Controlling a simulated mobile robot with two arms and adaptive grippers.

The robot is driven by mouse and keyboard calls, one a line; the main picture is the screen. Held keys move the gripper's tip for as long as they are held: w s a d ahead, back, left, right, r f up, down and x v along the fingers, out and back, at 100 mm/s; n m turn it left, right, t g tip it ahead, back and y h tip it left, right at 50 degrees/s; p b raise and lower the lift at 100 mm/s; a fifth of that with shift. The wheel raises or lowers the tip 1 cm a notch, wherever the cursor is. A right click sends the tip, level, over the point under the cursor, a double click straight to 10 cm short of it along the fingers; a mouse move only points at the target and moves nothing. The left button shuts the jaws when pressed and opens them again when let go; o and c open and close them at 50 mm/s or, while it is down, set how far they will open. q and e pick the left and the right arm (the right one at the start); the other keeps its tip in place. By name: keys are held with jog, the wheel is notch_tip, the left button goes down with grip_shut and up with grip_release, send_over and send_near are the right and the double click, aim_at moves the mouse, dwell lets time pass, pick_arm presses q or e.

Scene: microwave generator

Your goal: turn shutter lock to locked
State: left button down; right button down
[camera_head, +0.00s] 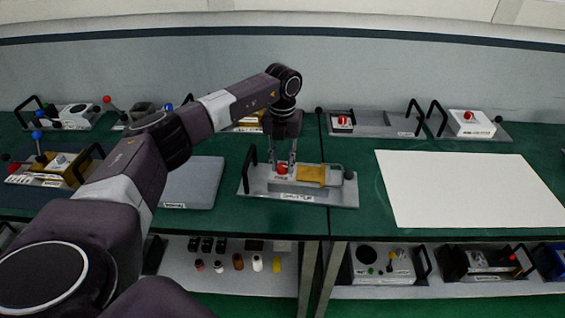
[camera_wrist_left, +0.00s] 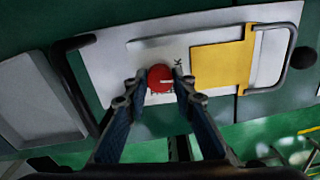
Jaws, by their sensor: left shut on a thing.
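The shutter module (camera_head: 330,195) is a light grey plate with a black handle at its left end, lying on the green bench. A red round lock knob (camera_head: 283,169) sits on its left part, beside a yellow plate (camera_head: 311,173). My left gripper (camera_head: 291,165) reaches down from above, its fingers around the knob. In the left wrist view the red knob (camera_wrist_left: 160,78) lies between the two fingertips (camera_wrist_left: 160,84), and the gripper is shut on it. A short pale line shows on the knob's face. The lettering beside it is partly hidden. My right gripper is not in view.
A grey flat plate (camera_head: 191,184) lies left of the module, and a large white sheet (camera_head: 468,188) lies to the right. Other handled modules (camera_head: 375,123) stand along the back. A shelf (camera_head: 225,275) below holds several small parts.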

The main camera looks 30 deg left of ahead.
aim_at(283, 166)
pick_arm(q)
jog(key=shift+r+n, duration=0.1)
jog(key=shift+n, duration=0.5)
jog(key=c, duration=1.6)
grip_release()
notch_tip(283, 166, up, 12)
